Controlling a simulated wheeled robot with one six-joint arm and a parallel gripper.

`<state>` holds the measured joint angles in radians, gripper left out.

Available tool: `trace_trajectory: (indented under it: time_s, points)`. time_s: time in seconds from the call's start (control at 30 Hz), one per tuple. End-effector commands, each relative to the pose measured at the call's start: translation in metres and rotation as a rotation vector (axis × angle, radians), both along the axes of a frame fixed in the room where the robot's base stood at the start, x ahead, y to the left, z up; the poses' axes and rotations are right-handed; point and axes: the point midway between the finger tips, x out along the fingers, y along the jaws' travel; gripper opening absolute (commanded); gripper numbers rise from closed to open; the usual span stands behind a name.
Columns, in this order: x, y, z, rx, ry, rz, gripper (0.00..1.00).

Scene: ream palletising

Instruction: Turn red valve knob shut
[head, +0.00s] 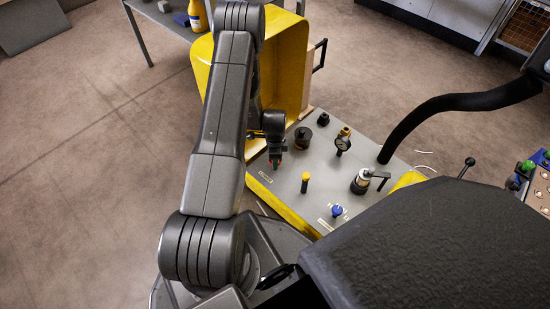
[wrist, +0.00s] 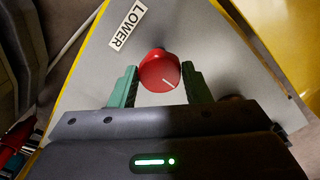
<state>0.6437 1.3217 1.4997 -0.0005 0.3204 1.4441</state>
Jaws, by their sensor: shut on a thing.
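In the head view my gripper (head: 274,163) reaches down to the near left part of the panel (head: 325,165), and the knob is mostly hidden there by my arm and fingers.
The panel also carries a yellow-topped post (head: 305,181), a blue knob (head: 337,211), a gauge (head: 342,145), a black knob (head: 303,137) and a metal fitting with a lever (head: 361,181). A yellow housing (head: 285,60) rises behind. A thick black hose (head: 440,108) arches at right.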

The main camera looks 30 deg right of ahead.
Motion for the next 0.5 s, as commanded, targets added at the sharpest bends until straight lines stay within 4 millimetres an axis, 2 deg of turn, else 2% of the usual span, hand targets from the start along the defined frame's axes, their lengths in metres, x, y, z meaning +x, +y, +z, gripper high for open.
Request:
trace_trajectory:
  time_s: [0.33, 0.37, 0.43, 0.5]
  points:
    - [-0.0002, -0.0005, 0.0006, 0.000, -0.001, -0.005, 0.20]
    - [-0.0002, -0.0005, 0.0006, 0.000, -0.001, -0.005, 0.49]
    - [-0.0002, -0.0005, 0.0005, 0.000, -0.001, -0.004, 0.63]
    - [-0.0001, -0.0004, 0.0004, 0.000, -0.001, -0.004, 0.65]
